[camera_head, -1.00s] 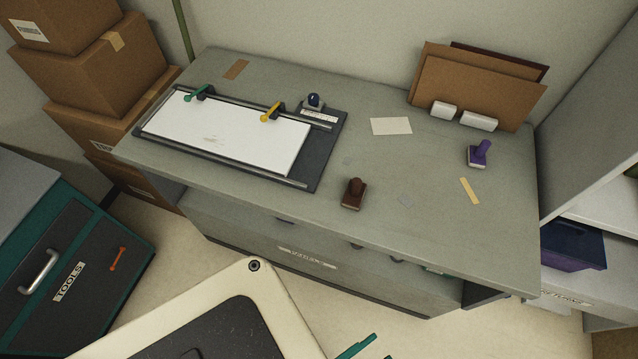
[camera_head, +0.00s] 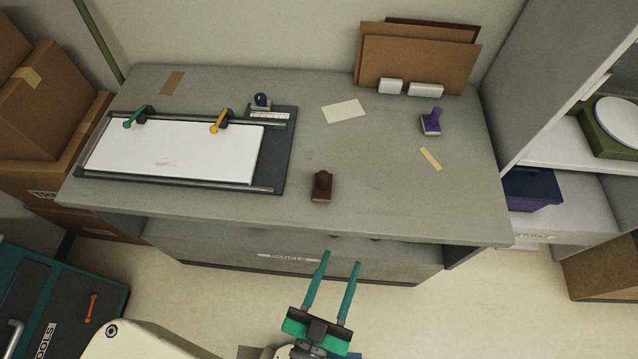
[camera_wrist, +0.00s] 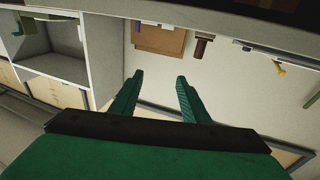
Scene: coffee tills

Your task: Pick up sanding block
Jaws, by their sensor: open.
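A dark brown block with an upright handle (camera_head: 321,187) stands on the grey worktop near its front edge. It could be the sanding block, but I cannot tell for sure. It also shows upside down at the top of the wrist view (camera_wrist: 201,46). A purple-handled block with a pale base (camera_head: 431,123) stands further back right. My gripper (camera_head: 341,258) has green fingers, apart and empty, in front of the worktop's front edge and below the brown block in the picture. The open fingers also show in the wrist view (camera_wrist: 159,76).
A board with white sheet and green and yellow levers (camera_head: 180,150) fills the worktop's left. Brown panels (camera_head: 415,60) stand at the back behind white blocks (camera_head: 390,86). A shelf unit (camera_head: 560,80) borders the right. Worktop around the brown block is mostly clear.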

